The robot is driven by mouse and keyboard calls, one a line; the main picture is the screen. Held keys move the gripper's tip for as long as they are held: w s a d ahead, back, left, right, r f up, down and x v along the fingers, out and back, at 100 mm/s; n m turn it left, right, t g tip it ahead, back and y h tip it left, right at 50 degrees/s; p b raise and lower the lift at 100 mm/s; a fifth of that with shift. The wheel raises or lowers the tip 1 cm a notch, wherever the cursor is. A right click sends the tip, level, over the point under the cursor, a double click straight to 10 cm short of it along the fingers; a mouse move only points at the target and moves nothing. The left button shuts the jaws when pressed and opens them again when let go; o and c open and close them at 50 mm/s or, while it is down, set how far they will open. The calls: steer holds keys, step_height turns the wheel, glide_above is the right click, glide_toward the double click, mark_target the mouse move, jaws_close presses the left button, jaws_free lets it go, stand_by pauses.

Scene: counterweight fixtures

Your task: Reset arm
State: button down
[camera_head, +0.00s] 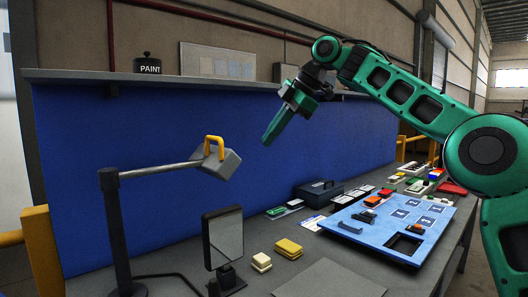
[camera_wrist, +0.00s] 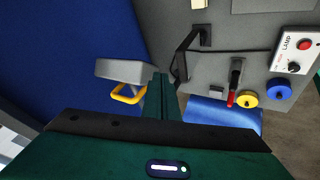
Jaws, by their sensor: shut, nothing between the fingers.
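My gripper (camera_head: 273,133) is in the air above the table, in front of the blue back panel, pointing down and left. Its fingers are together with nothing between them; they also show in the wrist view (camera_wrist: 161,98). A grey block (camera_head: 221,163) with a yellow handle (camera_head: 214,147) sits at the end of a grey bar (camera_head: 160,172) on a dark post (camera_head: 116,230). The bar rises slightly toward the block. My gripper is apart from the block, to its upper right in the head view. In the wrist view the block (camera_wrist: 123,72) is left of the fingers.
A dark-framed upright panel (camera_head: 226,238) stands on the table (camera_head: 330,280) below the block. A light blue board (camera_head: 385,228) and a dark toolbox (camera_head: 318,192) are to the right. A lamp control box (camera_wrist: 294,50) shows in the wrist view.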

steer(key=s+d+f+m+h, duration=0.2)
steer(key=s+d+f+m, duration=0.45)
steer(key=d, duration=0.45)
steer(key=s+d+f+m+h, duration=0.3)
steer(key=s+d+f+m, duration=0.3)
steer(key=d, duration=0.5)
steer(key=s+d+f+m+h, duration=0.2)
steer(key=s+d+f+m, duration=0.45)
steer(key=d, duration=0.55)
steer(key=s+d+f+m+g, duration=0.1)
steer(key=s+d+f+m, duration=0.4)
steer(key=s+f, duration=0.3)
steer(key=s+d+f+m+g, duration=0.1)
steer(key=s+d+f+m, duration=0.5)
steer(key=s, duration=1)
step_height(320, 180, down, 3)
steer(key=shift+s+d+f, duration=0.1)
steer(key=shift+s+d, duration=0.15)
steer(key=shift+d, duration=0.1)
